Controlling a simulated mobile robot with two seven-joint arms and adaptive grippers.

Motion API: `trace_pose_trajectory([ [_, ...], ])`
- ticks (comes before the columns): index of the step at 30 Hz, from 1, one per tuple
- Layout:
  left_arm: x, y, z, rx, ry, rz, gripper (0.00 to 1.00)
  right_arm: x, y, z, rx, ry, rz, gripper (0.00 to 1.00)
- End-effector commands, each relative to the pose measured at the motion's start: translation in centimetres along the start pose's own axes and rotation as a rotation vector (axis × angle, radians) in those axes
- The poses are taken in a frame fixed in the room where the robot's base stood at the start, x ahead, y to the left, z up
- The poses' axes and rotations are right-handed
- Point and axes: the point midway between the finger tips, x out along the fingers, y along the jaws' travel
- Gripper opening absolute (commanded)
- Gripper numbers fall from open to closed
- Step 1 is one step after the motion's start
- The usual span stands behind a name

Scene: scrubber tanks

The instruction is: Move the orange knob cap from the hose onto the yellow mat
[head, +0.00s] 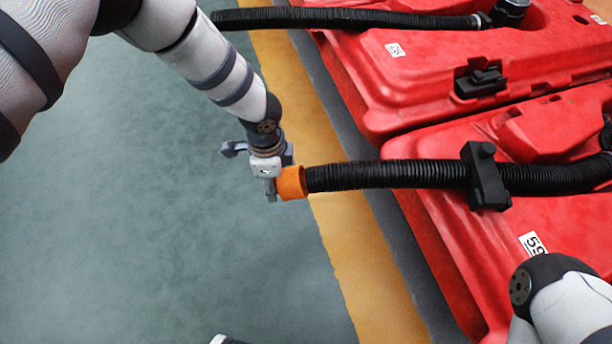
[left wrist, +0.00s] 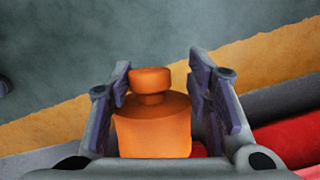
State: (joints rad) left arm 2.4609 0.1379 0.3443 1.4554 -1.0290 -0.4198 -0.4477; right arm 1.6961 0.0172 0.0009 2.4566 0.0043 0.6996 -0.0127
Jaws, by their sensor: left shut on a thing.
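The orange knob cap (head: 291,182) sits at the left free end of the black ribbed hose (head: 390,174). In the left wrist view the cap (left wrist: 152,125) stands between the two fingers, its narrow knob towards the fingertips. My left gripper (head: 270,190) is shut on the cap at the hose end. The left wrist view shows its purple-grey finger pads (left wrist: 165,95) on either side of it. The only yellow surface is a long flat strip (head: 345,240) on the floor, running below the cap and hose.
Red tanks (head: 440,240) fill the right side, with a black clamp (head: 486,176) around the hose. A second black hose (head: 350,18) lies at the top. My right arm shows at the bottom right. The green floor (head: 170,230) at left is clear.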

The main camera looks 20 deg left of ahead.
Motion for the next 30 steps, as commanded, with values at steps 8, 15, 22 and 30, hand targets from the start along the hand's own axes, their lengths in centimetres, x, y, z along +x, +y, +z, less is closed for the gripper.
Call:
trace_pose_trajectory([
  [8, -2.5, -0.1, 1.1, -0.002, 0.001, -0.003, 0.05, -1.1, 0.0, 1.0, 0.000, 0.019, 0.000, 0.40],
  [15, -4.7, -0.1, 2.4, -0.003, 0.001, -0.004, 0.05, -2.1, 0.0, 1.8, 0.000, 0.037, 0.000, 0.40],
  [22, -5.1, 0.0, 2.8, -0.001, 0.001, -0.001, 0.05, -2.3, 0.0, 1.9, 0.000, 0.041, 0.000, 0.40],
  [30, -5.1, 0.0, 2.8, -0.001, 0.000, -0.001, 0.05, -2.3, 0.0, 1.9, 0.000, 0.040, 0.000, 0.40],
])
